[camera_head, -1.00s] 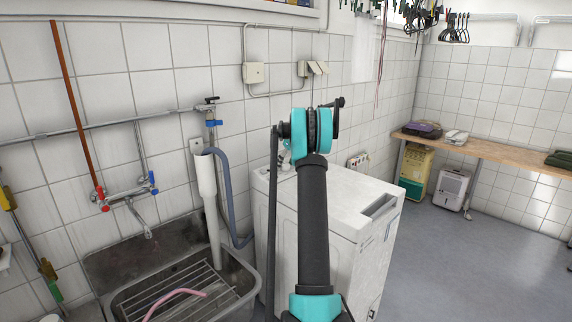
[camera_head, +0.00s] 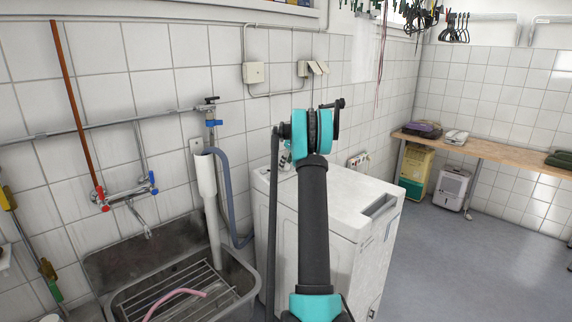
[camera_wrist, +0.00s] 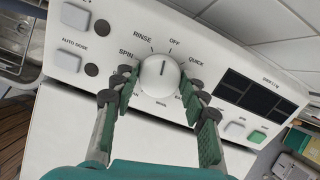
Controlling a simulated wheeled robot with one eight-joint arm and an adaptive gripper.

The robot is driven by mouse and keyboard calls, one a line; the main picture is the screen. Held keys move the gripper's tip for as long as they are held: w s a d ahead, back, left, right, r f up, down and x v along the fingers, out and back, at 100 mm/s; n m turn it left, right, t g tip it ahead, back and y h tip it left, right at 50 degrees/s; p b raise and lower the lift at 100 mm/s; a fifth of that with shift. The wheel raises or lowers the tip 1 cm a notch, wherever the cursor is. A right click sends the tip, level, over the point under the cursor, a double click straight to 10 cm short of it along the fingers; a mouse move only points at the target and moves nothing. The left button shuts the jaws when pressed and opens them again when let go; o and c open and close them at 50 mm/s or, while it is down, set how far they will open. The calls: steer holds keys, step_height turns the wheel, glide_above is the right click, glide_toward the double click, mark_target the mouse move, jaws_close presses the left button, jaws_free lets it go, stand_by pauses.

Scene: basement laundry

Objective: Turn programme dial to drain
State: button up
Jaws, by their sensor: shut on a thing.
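The programme dial (camera_wrist: 159,76) is a round white knob on the machine's white control panel (camera_wrist: 75,108), in the wrist view. Its dark pointer line points nearly straight up in the picture, nearest the OFF label. RINSE and SPIN are printed to the left, QUICK to the right. The small labels below the dial are partly covered or too blurred to read. My gripper (camera_wrist: 159,88) is shut on the dial, one green-padded finger on each side.
A dark display (camera_wrist: 248,92) and a green button (camera_wrist: 257,136) are right of the dial. A grey button (camera_wrist: 75,16) is at upper left. A metal sink (camera_head: 245,280) stands left of the machine. The floor (camera_head: 450,260) to the right is clear.

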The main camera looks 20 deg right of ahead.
steer(key=n, duration=0.5)
steer(key=shift+n, duration=0.3)
steer(key=n+g, duration=0.1)
steer(key=n, duration=0.4)
steer(key=shift+n+y, duration=0.3)
steer(key=n, duration=0.5)
steer(key=shift+g, duration=0.3)
steer(key=n, duration=0.5)
steer(key=o, duration=1.2)
steer(key=shift+c, duration=0.2)
steer(key=shift+r, duration=0.1)
